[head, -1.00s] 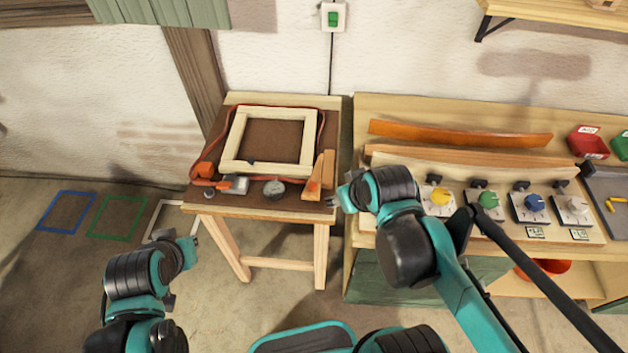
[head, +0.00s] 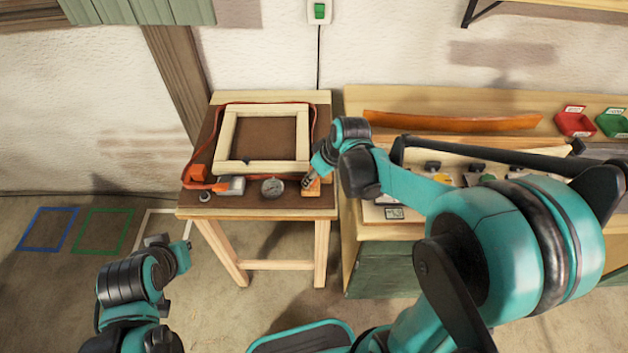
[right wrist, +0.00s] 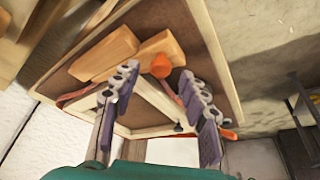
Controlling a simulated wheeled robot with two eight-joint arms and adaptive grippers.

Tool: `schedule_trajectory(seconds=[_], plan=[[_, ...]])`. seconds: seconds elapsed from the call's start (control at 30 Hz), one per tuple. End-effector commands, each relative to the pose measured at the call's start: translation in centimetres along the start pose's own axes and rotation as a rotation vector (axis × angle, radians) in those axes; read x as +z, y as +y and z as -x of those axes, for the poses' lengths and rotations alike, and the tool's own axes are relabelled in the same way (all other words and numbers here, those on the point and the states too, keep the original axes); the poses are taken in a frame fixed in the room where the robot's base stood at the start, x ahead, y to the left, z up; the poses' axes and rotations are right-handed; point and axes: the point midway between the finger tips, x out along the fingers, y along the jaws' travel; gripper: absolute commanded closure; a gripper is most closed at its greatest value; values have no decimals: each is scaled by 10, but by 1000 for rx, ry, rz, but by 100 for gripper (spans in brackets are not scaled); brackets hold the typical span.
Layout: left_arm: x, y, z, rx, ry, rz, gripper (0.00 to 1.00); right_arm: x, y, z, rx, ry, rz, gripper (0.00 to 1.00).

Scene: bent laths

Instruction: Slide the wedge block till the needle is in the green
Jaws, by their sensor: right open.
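The wedge block (head: 311,189) lies at the front right of the small table, by the frame's corner, mostly covered by my right gripper in the head view. In the right wrist view two wooden wedge pieces, one left (right wrist: 105,53) and one right (right wrist: 163,45), lie side by side with an orange knob (right wrist: 161,66) at the right one. My right gripper (right wrist: 158,74) is open, its fingertips either side of the knob; contact is unclear. The round gauge (head: 272,187) is left of the wedge; its needle is too small to read. My left gripper (head: 172,241) is low, away from the table.
A pale wooden frame (head: 229,138) lies on the small table, ringed by a red strap (head: 210,131). An orange piece (head: 198,173) and a grey clamp-like part (head: 232,186) sit along the front left. A workbench (head: 357,100) with a bent orange lath (head: 452,122) stands right.

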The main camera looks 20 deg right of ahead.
Motion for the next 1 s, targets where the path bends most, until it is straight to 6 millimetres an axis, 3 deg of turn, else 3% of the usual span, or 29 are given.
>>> schedule_trajectory(seconds=[0.13, 0.43, 0.47, 0.6, 0.83, 1.0], plan=[[4, 0, -6, 0, 0, 0, 100, 0, 0, -15, 0, 0, 0, 56], [4, 0, -5, 0, 0, 0, 100, 0, 0, -16, 0, 0, -1, 56], [4, 0, -5, 0, 0, 0, 100, 0, 0, -16, 0, 0, -1, 62], [4, 0, -5, 0, 0, 0, 100, 0, 0, -16, 0, 0, -1, 98], [4, 0, -6, 0, 0, 0, 100, -2, 2, -17, 0, 0, -1, 100], [5, 0, -7, 0, 0, 0, 100, -18, 19, -24, 1, 1, -2, 100]])
